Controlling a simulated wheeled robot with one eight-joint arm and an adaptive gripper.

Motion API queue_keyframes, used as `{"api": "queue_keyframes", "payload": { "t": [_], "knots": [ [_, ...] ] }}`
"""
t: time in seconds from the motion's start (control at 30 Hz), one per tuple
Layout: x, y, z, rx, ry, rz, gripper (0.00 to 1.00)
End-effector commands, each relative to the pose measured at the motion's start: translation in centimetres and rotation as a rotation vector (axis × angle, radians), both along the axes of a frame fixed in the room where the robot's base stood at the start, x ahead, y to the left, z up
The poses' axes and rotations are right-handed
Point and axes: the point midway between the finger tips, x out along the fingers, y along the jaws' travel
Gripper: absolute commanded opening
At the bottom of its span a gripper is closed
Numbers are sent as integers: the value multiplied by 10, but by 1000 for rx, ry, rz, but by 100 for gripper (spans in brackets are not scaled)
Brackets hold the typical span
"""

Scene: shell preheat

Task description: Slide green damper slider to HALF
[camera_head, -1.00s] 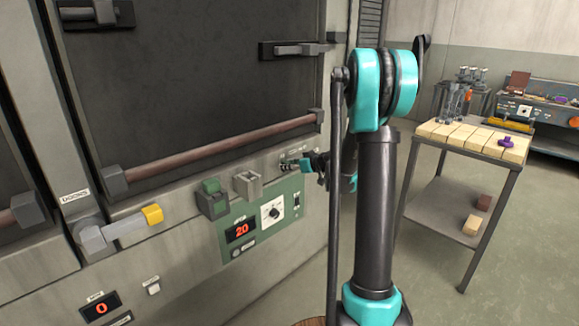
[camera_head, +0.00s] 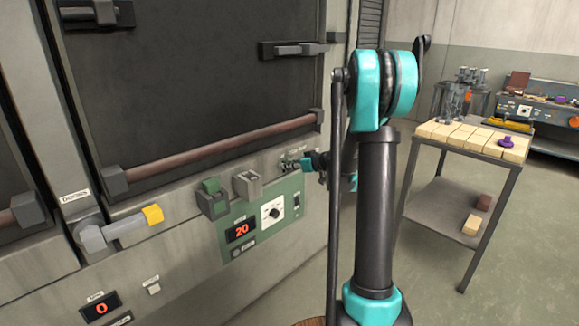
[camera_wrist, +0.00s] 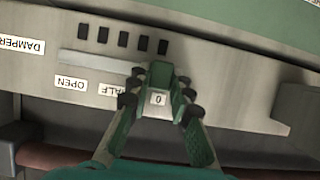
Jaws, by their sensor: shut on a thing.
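The green damper slider (camera_wrist: 158,72) is between my gripper's fingers (camera_wrist: 158,88) in the wrist view, which shows the panel upside down. My gripper is shut on it. The slider stands by the label 0 (camera_wrist: 157,99), at the right end of the visible slot (camera_wrist: 95,63). The HALF label (camera_wrist: 112,90) is just left of the fingers and partly covered by one. The OPEN label (camera_wrist: 70,83) is farther left. In the head view my gripper (camera_head: 306,162) is at the panel right of the oven controls, and the slider cannot be made out.
A green control block (camera_head: 212,198) and a grey one (camera_head: 247,184) stick out left of my gripper. A display reading 20 (camera_head: 241,231) and a dial (camera_head: 274,212) sit below. A grey block (camera_wrist: 295,108) juts out at right in the wrist view. A cart (camera_head: 440,190) stands right.

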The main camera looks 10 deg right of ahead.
Motion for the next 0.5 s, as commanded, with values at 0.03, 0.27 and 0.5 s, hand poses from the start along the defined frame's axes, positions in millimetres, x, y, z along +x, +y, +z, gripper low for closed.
{"api": "queue_keyframes", "payload": {
  "t": [0.03,0.27,0.5],
  "knots": [
    [6,-8,0,0,0,-4,0],
    [30,-42,0,0,0,-4,0],
    [32,-44,0,-1,0,-2,0]
  ]
}}
